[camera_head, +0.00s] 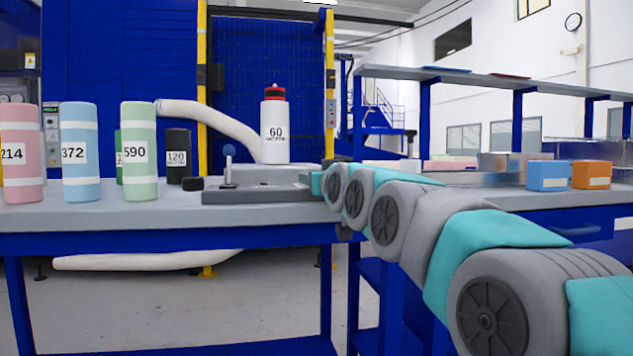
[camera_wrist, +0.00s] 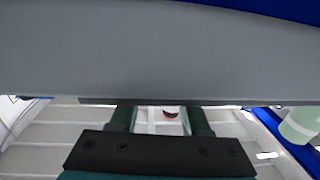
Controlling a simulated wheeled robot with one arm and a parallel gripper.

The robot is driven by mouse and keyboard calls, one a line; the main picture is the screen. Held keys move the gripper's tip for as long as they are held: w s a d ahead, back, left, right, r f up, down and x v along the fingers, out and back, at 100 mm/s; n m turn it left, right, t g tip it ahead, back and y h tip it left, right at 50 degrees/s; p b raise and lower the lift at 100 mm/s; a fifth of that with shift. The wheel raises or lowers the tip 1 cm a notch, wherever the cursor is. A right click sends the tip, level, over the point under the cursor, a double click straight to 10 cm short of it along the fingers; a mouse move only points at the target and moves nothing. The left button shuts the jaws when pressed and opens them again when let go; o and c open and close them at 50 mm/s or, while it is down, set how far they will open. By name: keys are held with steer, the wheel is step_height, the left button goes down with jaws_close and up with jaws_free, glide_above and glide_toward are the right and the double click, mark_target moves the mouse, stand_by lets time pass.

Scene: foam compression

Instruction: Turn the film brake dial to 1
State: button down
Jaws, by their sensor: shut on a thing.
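My gripper (camera_wrist: 160,112) shows in the wrist view as two dark green fingers standing apart. Their tips run out of sight at the edge of a wide grey surface (camera_wrist: 160,62), so what lies between them is hidden. In the head view my arm reaches in from the lower right to the right end of the flat grey machine (camera_head: 255,194) on the table, and the gripper itself cannot be made out there. I cannot make out the film brake dial or its numbers in either view. A lever with a blue ball (camera_head: 228,151) stands on the machine's left part.
A white bottle marked 60 (camera_head: 273,145) with a red cap stands at the machine's back. Pink (camera_head: 22,185), blue (camera_head: 81,185) and green (camera_head: 139,185) rolls stand on the left. Blue (camera_head: 546,176) and orange (camera_head: 591,175) boxes sit on the right.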

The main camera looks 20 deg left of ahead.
steer(key=shift+a+n+g+y, duration=0.1)
steer(key=shift+n+g+y, duration=0.9)
steer(key=shift+g+y, duration=0.15)
steer(key=shift+n+g+y, duration=0.95)
steer(key=shift+n+g, duration=0.05)
steer(key=shift+g, duration=0.15)
steer(key=shift+r, duration=0.1)
steer(key=shift+c, duration=1.8)
jaws_free()
steer(key=shift+v, duration=4.05)
steer(key=shift+w, duration=0.1)
